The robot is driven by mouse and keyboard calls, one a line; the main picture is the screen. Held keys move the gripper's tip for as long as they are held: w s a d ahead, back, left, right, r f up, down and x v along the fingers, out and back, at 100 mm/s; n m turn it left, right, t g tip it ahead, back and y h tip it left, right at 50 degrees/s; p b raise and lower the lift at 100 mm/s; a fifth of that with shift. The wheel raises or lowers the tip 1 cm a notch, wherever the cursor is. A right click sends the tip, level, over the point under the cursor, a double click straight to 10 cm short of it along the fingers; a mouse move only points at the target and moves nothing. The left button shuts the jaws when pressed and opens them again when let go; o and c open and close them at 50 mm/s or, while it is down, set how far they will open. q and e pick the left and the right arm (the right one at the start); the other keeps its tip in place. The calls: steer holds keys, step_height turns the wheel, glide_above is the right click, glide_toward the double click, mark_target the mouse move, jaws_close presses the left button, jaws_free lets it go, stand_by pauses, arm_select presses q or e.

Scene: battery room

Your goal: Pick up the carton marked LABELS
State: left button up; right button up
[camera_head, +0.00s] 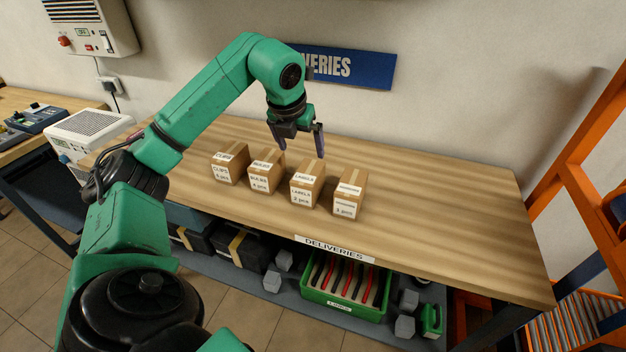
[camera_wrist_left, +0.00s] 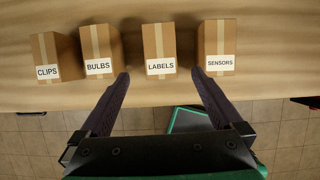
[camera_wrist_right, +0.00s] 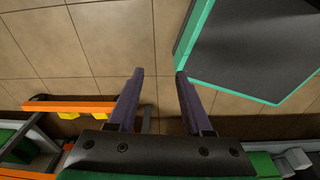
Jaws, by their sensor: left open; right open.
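The carton marked LABELS (camera_head: 306,186) is a small brown box with a white label, standing third from the left in a row on the wooden table. It also shows in the left wrist view (camera_wrist_left: 160,50), upright, centred ahead of the fingers. My left gripper (camera_head: 302,148) is open and empty, above the row and close over the LABELS carton, apart from it. In the left wrist view its fingers (camera_wrist_left: 165,85) are spread wider than the carton. My right gripper (camera_wrist_right: 158,75) is open and empty over the tiled floor; it is hidden in the head view.
The CLIPS carton (camera_head: 229,168) and BULBS carton (camera_head: 265,172) stand left of LABELS, and the SENSORS carton (camera_wrist_left: 216,48) stands right, with narrow gaps between. The table (camera_head: 440,215) is clear to the right. A green crate (camera_head: 343,306) sits on the shelf below.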

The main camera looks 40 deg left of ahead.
arm_select(q)
glide_toward(308, 172)
steer(key=shift+p+x, duration=0.4)
steer(key=shift+x, duration=0.65)
steer(key=p+x, duration=0.2)
steer(key=x, duration=0.6)
steer(key=shift+a+p, duration=0.1)
steer(key=shift+p, duration=0.2)
steer(key=shift+w+f, duration=0.1)
steer(key=shift+w, duration=0.05)
arm_select(e)
steer(key=r, duration=0.1)
steer(key=s+r, duration=0.1)
steer(key=r, duration=0.1)
steer(key=shift+a, duration=0.1)
arm_select(q)
steer(key=shift+f+b, duration=0.25)
steer(key=shift+b, duration=0.1)
arm_select(e)
steer(key=shift+f, duration=0.2)
